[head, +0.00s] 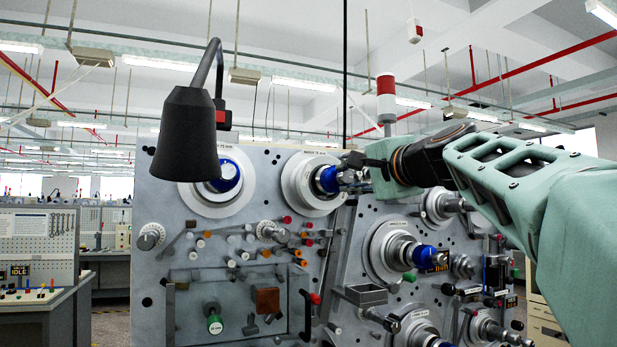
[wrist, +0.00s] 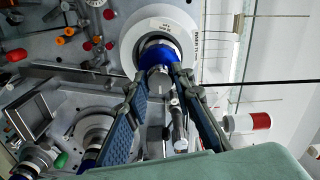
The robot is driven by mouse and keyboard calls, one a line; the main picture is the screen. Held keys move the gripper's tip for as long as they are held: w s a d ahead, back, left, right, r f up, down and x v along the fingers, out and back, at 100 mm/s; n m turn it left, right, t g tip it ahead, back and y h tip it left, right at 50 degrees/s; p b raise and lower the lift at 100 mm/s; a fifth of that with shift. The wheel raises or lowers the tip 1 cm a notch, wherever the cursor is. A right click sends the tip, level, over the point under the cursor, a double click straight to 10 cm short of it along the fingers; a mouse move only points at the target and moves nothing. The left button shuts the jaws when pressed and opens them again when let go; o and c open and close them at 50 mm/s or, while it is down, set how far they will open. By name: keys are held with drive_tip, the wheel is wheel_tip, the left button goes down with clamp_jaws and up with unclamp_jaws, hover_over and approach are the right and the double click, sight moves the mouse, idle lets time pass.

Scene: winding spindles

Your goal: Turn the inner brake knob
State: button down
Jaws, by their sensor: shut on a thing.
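The inner brake knob appears to be the grey end piece (wrist: 160,78) on the blue collar (head: 327,178) of the upper spindle nearer the panel's middle. A white round flange (head: 302,182) sits behind the collar. My gripper (wrist: 160,82) is shut on this end piece, with one finger on each side of it in the wrist view. In the head view my gripper (head: 350,178) reaches in from the right, and its fingers hide most of the grip. The knob's turn angle cannot be told.
Another blue-collared spindle (head: 225,175) stands left, partly behind a black lamp (head: 184,135). A lower blue-collared spindle (head: 427,257) and a small grey tray (head: 366,295) lie below my arm. Several coloured pegs and rollers (head: 287,219) stick out left of the gripper.

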drive_tip(key=c, duration=1.7)
unclamp_jaws()
drive_tip(key=shift+o, duration=0.2)
wheel_tip(320, 180, up, 10)
